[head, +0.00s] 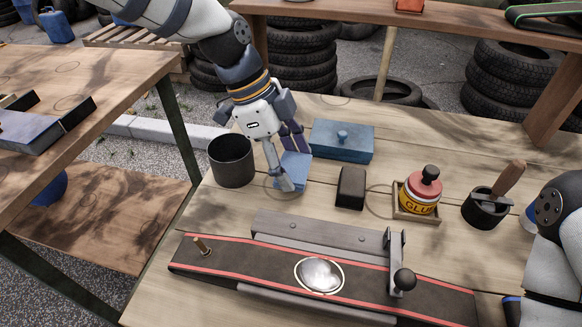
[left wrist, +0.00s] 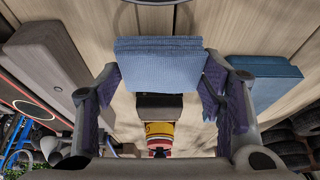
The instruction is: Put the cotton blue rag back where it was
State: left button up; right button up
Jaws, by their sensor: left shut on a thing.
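The blue rag (head: 297,164) is a folded, textured cloth, held between the fingers of my left gripper (head: 291,170) at the middle left of the workbench. In the left wrist view the rag (left wrist: 160,65) spans the space between the two dark-padded fingers of the left gripper (left wrist: 165,92). The rag is low over the bench; I cannot tell whether it touches the wood. A thin ring mark (head: 275,185) shows on the bench at the rag's near left. My right arm shows at the right edge, but its gripper is out of view.
A dark pot (head: 232,161) stands close left of the rag, a blue lidded box (head: 342,141) behind right. A dark block (head: 350,188), a glue pot (head: 419,192) and a mortar (head: 485,208) stand to the right. A belt rig (head: 225,262) lies in front.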

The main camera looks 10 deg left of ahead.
pick_arm(q)
jog(key=shift+f, duration=0.9)
jog(key=shift+f, duration=0.2)
jog(key=o, duration=1.1)
jog(key=shift+r, duration=0.35)
jog(key=p+v, duration=0.1)
jog(key=v, duration=1)
jog(key=shift+a+r, duration=0.2)
jog(key=shift+r, duration=0.15)
